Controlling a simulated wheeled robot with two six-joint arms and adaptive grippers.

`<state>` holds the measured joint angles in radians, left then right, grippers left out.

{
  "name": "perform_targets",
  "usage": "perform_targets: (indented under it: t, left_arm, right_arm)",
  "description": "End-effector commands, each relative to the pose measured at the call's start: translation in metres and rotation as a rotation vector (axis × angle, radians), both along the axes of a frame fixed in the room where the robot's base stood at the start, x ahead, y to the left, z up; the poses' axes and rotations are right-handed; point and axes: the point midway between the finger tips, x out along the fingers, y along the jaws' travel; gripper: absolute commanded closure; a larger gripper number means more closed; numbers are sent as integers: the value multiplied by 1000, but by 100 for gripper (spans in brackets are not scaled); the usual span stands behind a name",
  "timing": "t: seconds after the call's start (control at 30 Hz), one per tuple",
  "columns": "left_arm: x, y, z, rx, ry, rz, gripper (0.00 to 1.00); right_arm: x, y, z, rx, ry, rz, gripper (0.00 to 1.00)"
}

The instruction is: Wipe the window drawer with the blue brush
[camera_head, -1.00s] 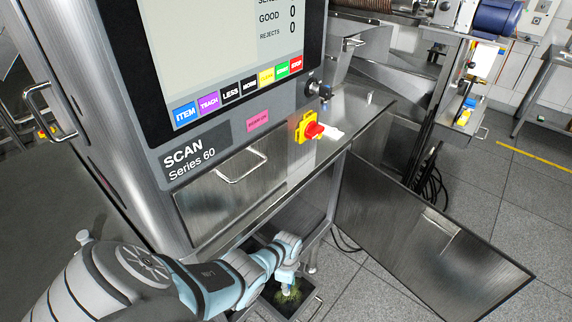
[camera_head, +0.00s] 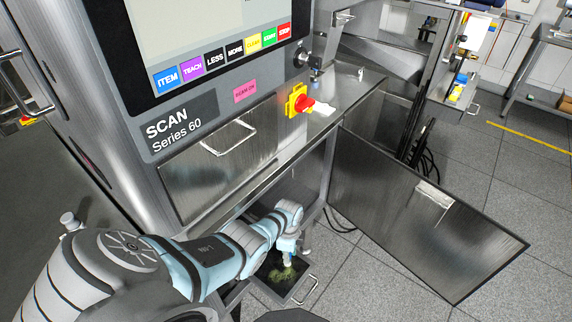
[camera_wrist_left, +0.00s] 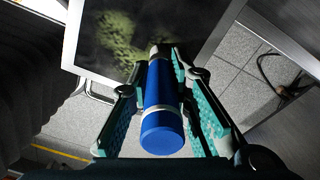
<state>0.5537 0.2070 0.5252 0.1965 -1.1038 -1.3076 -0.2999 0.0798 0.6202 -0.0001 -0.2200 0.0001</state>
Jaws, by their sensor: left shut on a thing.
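My left gripper (camera_head: 288,246) is shut on the blue brush (camera_wrist_left: 163,105), whose blue handle with silver bands shows between the fingers in the left wrist view. The brush's far end is over the window drawer (camera_head: 262,284); I cannot tell whether it touches. The drawer is a dark pane in a metal frame, pulled out low under the scanner, with a bar handle. Yellow-green dirt (camera_head: 283,273) lies on the pane below the gripper, and patches also show in the left wrist view (camera_wrist_left: 118,33). The brush head is hidden. My right gripper is not in view.
The scanner cabinet (camera_head: 150,110) stands above the drawer, with a steel ledge and a red-and-yellow switch (camera_head: 300,103). An open metal door panel (camera_head: 420,220) hangs to the right. Cables hang behind it. Grey tiled floor (camera_head: 500,240) is free on the right.

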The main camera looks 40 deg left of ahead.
Motion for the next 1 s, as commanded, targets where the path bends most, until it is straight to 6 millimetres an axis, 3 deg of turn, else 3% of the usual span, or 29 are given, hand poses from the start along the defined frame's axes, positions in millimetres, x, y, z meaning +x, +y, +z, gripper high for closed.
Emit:
perform_targets:
  t: [0.2,0.57,0.83,1.0]
  left_arm:
    - [1,0,1,-1,-2,0,100]
    - [19,0,-1,-1,-2,0,100]
    - [19,0,3,-1,-2,0,100]
    - [19,0,26,-1,0,0,100]
  right_arm:
    - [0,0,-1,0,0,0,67]
    - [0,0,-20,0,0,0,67]
    - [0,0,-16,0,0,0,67]
    - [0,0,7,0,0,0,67]
